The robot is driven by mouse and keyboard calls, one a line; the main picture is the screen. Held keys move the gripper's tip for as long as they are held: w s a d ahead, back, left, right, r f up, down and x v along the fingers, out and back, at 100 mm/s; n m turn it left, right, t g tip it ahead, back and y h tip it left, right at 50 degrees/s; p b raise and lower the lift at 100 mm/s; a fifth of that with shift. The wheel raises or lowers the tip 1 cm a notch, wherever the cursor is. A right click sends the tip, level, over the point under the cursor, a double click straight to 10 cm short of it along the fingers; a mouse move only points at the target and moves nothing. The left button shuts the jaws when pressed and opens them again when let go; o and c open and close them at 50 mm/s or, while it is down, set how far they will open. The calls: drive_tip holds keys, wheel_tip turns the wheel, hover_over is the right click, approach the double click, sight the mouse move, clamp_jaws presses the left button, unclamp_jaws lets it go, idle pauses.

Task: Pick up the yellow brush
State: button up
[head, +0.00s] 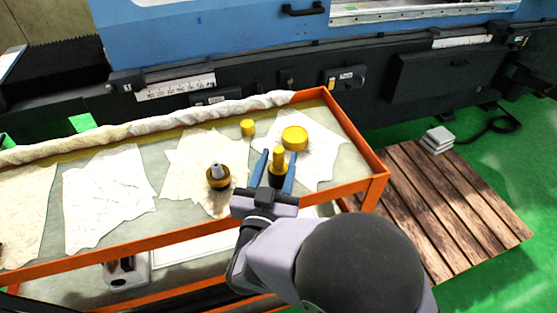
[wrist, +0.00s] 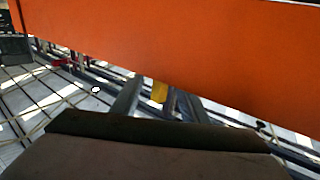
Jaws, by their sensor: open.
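The yellow brush (head: 278,157) stands upright on the cart top in the head view, with a yellow handle above a dark lower part. My gripper (head: 279,153) is open, with one blue finger on each side of the brush. I cannot tell whether either finger touches it. In the wrist view, a small piece of yellow (wrist: 160,92), apparently the brush, shows between the fingers of my gripper (wrist: 155,88). The rest of it is hidden there.
The cart's orange rim (head: 376,184) runs around the top and fills much of the wrist view (wrist: 170,45). A round yellow tin (head: 295,138) is close behind the brush. A small yellow cylinder (head: 248,127) and a brass-coloured tool holder (head: 218,177) stand to the left.

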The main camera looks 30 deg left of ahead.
drive_tip(key=shift+p+x, duration=1.2)
drive_tip(key=shift+x, duration=1.4)
clamp_jaws()
